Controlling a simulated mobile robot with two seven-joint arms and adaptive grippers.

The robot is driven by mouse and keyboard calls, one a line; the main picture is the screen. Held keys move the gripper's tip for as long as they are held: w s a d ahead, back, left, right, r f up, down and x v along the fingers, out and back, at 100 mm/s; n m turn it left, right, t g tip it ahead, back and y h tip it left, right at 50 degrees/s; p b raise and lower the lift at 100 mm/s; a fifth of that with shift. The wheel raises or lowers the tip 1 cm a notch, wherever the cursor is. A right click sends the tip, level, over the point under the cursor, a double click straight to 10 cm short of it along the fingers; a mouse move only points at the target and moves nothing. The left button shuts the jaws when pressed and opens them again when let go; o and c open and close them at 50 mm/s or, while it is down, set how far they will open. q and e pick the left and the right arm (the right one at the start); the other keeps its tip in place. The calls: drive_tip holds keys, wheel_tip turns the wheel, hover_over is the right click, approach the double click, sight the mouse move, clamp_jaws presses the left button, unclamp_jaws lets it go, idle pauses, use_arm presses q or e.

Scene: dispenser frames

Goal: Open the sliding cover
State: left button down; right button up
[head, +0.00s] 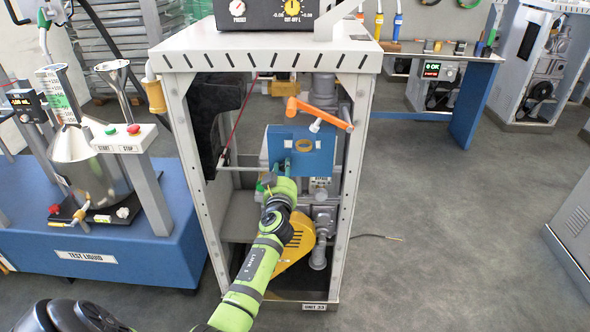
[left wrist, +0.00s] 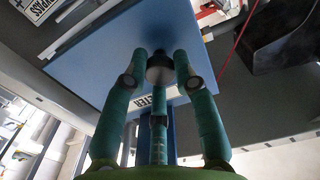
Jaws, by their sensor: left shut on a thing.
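The sliding cover appears to be the blue plate (head: 318,157) inside the open dispenser frame, under its top. It carries a yellow ring-shaped mark. In the left wrist view the blue plate (left wrist: 115,55) fills the upper middle, with a dark round knob (left wrist: 160,67) on it. My left gripper (head: 281,169) reaches into the frame at the plate's lower left. Its green fingers (left wrist: 160,80) are shut around the knob. The gripper hides part of the plate's lower edge. My right gripper is not in view.
The dispenser frame's white posts (head: 353,210) stand on both sides of my arm. A yellow guard (head: 296,245) is below. A blue test-liquid bench (head: 130,257) stands left; the floor right is mostly clear.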

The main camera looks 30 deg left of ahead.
use_arm(q)
drive_tip(key=s+a+p, duration=0.2)
drive_tip(key=s+a, duration=0.6)
drive_tip(key=a, duration=0.5)
drive_tip(key=shift+s+a, duration=0.15)
drive_tip(key=shift+a, duration=0.05)
drive_tip(key=c, duration=1)
unclamp_jaws()
drive_tip(key=v, duration=1.2)
